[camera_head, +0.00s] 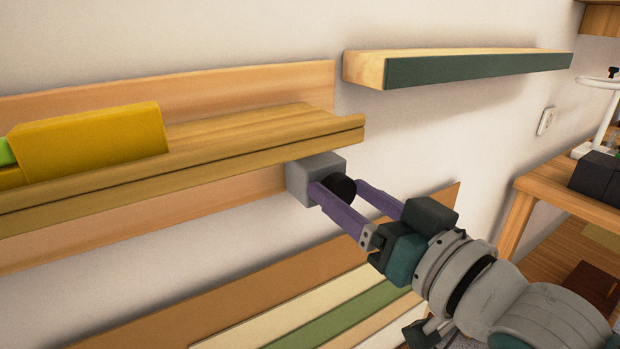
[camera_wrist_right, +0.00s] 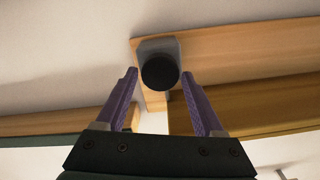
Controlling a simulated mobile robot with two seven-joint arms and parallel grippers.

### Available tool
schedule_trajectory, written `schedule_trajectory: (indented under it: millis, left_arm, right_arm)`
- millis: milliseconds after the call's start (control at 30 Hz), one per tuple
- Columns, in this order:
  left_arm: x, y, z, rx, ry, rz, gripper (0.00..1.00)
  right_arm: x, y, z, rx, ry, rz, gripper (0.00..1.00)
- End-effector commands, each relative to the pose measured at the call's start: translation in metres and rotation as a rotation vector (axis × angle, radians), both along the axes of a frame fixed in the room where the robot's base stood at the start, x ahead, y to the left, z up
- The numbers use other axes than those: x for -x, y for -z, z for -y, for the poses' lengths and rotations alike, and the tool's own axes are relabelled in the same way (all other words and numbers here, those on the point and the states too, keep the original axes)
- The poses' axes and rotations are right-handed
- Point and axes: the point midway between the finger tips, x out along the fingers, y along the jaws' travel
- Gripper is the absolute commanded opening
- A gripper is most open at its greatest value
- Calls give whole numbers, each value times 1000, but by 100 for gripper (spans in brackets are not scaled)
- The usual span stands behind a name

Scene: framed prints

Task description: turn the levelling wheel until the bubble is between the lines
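The levelling wheel (camera_head: 342,187) is a black round knob on a grey block (camera_head: 301,182) under the right end of the wooden shelf (camera_head: 270,122). It also shows in the right wrist view (camera_wrist_right: 160,72). My right gripper (camera_head: 336,184) has its two purple fingers apart, one on each side of the wheel. In the right wrist view narrow gaps show between fingertips and wheel, so it looks open. A yellow level body (camera_head: 95,140) lies on the shelf, with a bright green part (camera_head: 6,153) cut off at the left edge. No bubble or lines can be made out. My left gripper is out of view.
A dark-green-fronted wall shelf (camera_head: 480,68) is at the upper right. Striped boards (camera_head: 320,305) lean below the shelf. A wooden table (camera_head: 560,190) with dark boxes stands at the right. Bare wall lies between the shelves.

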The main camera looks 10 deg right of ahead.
Motion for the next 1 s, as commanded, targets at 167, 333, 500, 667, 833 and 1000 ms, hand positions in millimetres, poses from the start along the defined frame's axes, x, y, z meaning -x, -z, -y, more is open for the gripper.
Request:
schedule_trajectory:
  millis: [167,333,500,667,833,1000]
  left_arm:
    - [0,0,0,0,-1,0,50]
    - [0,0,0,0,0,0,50]
    - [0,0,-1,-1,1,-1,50]
    - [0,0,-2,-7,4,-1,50]
    - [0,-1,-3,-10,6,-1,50]
    - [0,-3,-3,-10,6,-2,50]
  right_arm:
    - [0,0,0,0,0,0,48]
    - [0,0,0,0,0,0,29]
    - [0,0,0,0,0,0,10]
    - [0,0,0,1,0,0,0]
    - [0,0,0,22,0,9,0]
    - [0,-1,0,91,0,38,0]
